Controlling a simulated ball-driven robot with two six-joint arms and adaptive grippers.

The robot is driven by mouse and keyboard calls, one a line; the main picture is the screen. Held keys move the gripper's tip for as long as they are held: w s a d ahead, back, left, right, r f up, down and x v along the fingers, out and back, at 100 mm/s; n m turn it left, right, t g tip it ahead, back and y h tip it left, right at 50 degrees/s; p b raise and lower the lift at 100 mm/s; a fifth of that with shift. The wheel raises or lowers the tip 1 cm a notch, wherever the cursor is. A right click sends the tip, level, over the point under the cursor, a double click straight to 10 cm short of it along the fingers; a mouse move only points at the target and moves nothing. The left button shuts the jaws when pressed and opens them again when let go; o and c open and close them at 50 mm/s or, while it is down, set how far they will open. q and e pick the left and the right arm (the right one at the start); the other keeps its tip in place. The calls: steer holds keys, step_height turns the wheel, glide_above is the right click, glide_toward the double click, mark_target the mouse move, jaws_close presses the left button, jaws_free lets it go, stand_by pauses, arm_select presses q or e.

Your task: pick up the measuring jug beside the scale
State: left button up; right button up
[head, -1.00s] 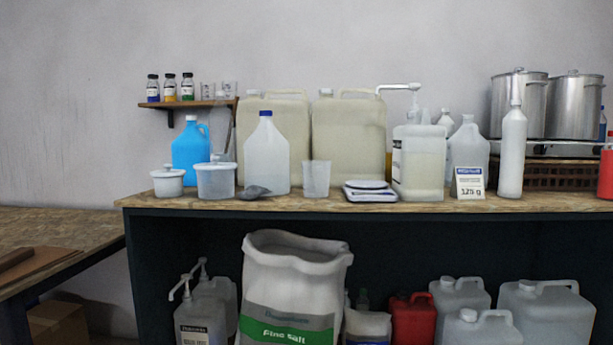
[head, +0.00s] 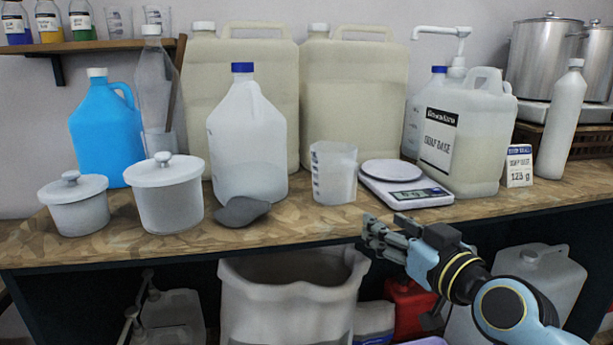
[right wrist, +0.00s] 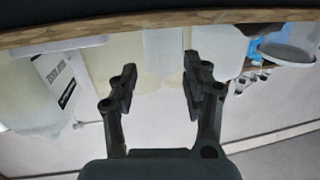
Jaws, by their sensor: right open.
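The measuring jug (head: 334,173) is a clear, pale cup with dark marks on its left side. It stands upright on the wooden worktop, just left of the kitchen scale (head: 405,184), which has a white round pan and a grey display. My right gripper (head: 376,238) is open and empty, in front of the worktop's front edge, below and a little right of the jug. In the right wrist view the picture is upside down, and the open fingers (right wrist: 158,88) show with pale containers beyond them. My left gripper is not in view.
A blue-capped clear jug (head: 247,140) and a dark scoop (head: 241,211) stand left of the measuring jug. A soap base container (head: 468,140) stands behind the scale. Large cream canisters (head: 354,100) are behind. The worktop edge (head: 300,246) lies between gripper and jug; an open sack (head: 290,305) is below.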

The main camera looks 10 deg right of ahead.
steer(key=p, duration=0.1)
glide_toward(353, 176)
steer(key=f, duration=0.1)
steer(key=shift+t, duration=0.3)
steer(key=x, duration=0.5)
steer(key=shift+w+r, duration=0.15)
steer(key=shift+w, duration=0.25)
steer(key=x, duration=0.5)
steer(key=shift+a+p, duration=0.15)
steer(key=shift+p, duration=0.2)
steer(key=shift+r, duration=0.1)
steer(key=shift+c, duration=0.8)
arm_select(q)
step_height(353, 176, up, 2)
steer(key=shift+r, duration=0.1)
arm_select(e)
jaws_close()
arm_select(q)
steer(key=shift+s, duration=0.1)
